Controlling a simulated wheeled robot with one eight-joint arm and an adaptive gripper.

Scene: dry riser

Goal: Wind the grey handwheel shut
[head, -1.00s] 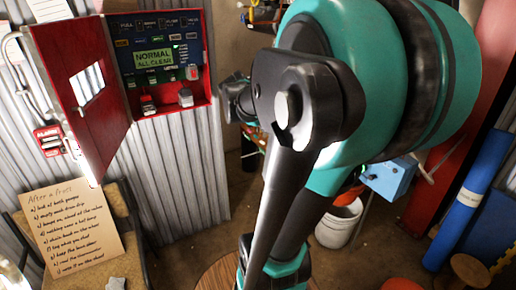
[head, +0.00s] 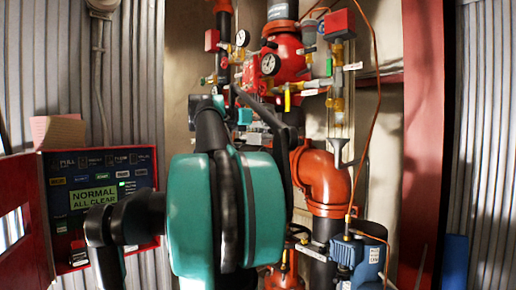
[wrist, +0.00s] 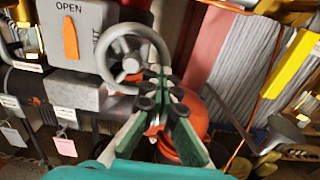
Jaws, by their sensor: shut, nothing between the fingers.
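The grey handwheel (wrist: 133,58) shows in the wrist view as a round rim with a paler hub. My gripper (wrist: 165,78) is shut and empty, with its tips overlapping the wheel's lower right rim in the picture. I cannot tell whether they touch it. Left of the wheel is a grey indicator box (wrist: 88,22) with an orange pointer (wrist: 70,40) upright under the word OPEN. Part of a second word shows at its right edge. In the head view my arm covers the middle, and I cannot make out the handwheel or fingertips there.
Red riser pipework (head: 325,175) with gauges (head: 270,64) stands behind my arm in the head view. A blue pump-like unit (head: 357,258) sits low right of it. The alarm panel (head: 95,195) reads NORMAL ALL CLEAR at left. Tagged pipes (wrist: 35,85) crowd the wheel's left side.

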